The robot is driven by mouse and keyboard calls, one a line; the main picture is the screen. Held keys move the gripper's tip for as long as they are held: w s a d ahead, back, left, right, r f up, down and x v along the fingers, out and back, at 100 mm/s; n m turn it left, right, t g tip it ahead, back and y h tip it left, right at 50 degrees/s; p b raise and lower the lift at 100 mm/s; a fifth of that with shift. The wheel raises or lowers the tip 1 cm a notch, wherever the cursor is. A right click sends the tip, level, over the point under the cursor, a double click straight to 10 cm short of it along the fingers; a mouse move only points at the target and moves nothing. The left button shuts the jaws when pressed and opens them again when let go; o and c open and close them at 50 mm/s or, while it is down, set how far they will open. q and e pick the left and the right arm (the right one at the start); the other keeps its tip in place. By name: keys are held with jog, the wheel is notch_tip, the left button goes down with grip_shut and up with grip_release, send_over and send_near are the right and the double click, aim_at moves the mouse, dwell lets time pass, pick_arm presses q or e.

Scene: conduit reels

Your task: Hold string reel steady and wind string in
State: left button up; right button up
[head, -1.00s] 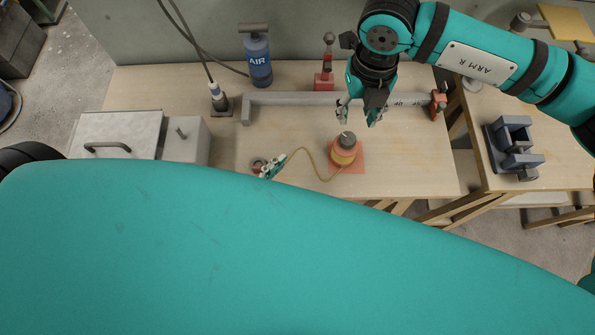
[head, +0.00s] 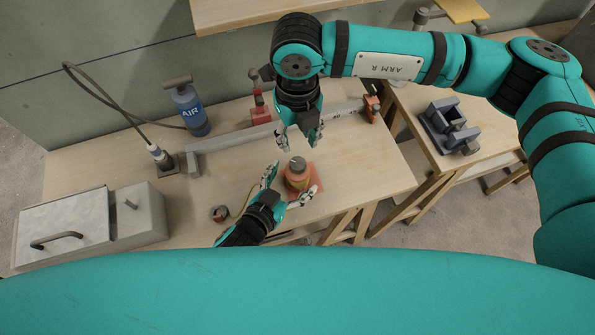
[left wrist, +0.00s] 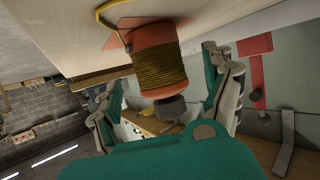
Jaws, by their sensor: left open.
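The string reel (head: 296,181) is an orange spool wound with yellow-brown string, with a grey knob (head: 298,163) on top. It stands on an orange-red square base (head: 318,172) on the workbench. My left gripper (head: 291,181) is open, with one finger on either side of the reel. In the left wrist view the reel (left wrist: 157,62) sits between the spread fingers, with gaps showing. My right gripper (head: 300,141) is open and empty just beyond the knob in the picture. The loose string (left wrist: 108,12) shows near the base; my left gripper hides much of it in the head view.
A small round red-grey piece (head: 219,213) lies left of my left gripper. A grey bar (head: 235,137) runs behind the reel. A blue AIR bottle (head: 191,112), a red stand (head: 259,105) and a lidded metal box (head: 75,225) are around. A grey fixture (head: 450,125) stands on another table.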

aim_at(298, 174)
pick_arm(q)
jog(key=shift+x, duration=1.6)
